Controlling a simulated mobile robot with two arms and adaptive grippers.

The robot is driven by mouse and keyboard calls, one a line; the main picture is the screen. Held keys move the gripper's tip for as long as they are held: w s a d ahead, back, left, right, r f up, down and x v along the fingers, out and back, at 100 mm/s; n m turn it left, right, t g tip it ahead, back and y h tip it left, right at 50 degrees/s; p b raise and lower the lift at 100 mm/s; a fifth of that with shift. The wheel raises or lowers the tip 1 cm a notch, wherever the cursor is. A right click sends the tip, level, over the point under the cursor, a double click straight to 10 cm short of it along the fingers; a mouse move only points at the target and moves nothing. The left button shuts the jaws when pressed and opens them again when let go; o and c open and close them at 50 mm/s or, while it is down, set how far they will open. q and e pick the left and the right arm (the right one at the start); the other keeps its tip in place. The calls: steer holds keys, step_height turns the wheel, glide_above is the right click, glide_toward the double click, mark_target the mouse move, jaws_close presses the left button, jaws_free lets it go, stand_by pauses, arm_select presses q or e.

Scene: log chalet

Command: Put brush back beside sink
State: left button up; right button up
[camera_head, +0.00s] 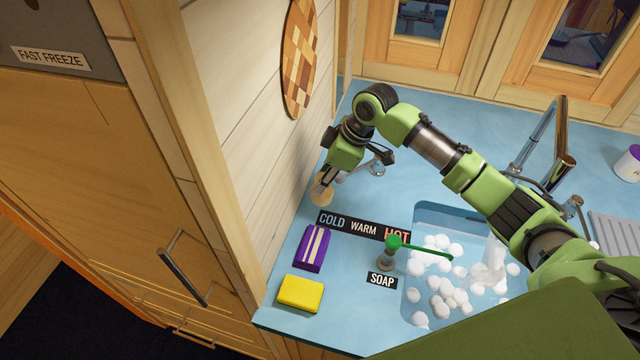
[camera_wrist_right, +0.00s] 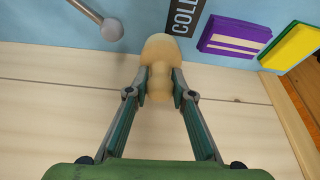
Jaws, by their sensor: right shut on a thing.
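The brush (camera_head: 321,194) is pale, tan and rounded. It is at the left end of the blue counter, close to the log wall and just behind the COLD label. My right gripper (camera_head: 326,182) reaches down from above and is shut on it. In the right wrist view the brush (camera_wrist_right: 160,48) sits between the fingertips (camera_wrist_right: 160,84), its wider end toward the counter. I cannot tell whether it touches the counter. The sink (camera_head: 426,208), with white suds and running water, is to the right. My left gripper is not in view.
A purple striped box (camera_head: 313,248) and a yellow sponge (camera_head: 300,294) lie along the counter's left edge. A green-topped soap dispenser (camera_head: 388,254) stands by the sink. A tap lever (camera_head: 377,164) is close beside my right gripper. A tall faucet (camera_head: 545,140) stands behind the sink.

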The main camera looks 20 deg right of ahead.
steer(key=shift+w+a+f, duration=0.15)
steer(key=shift+w+f, duration=0.2)
steer(key=shift+f, duration=0.05)
step_height(320, 180, down, 2)
steer(key=shift+f+p, duration=0.15)
steer(key=shift+p, duration=0.9)
steer(key=shift+f, duration=0.5)
steer(key=shift+f, duration=0.1)
steer(key=o, duration=1)
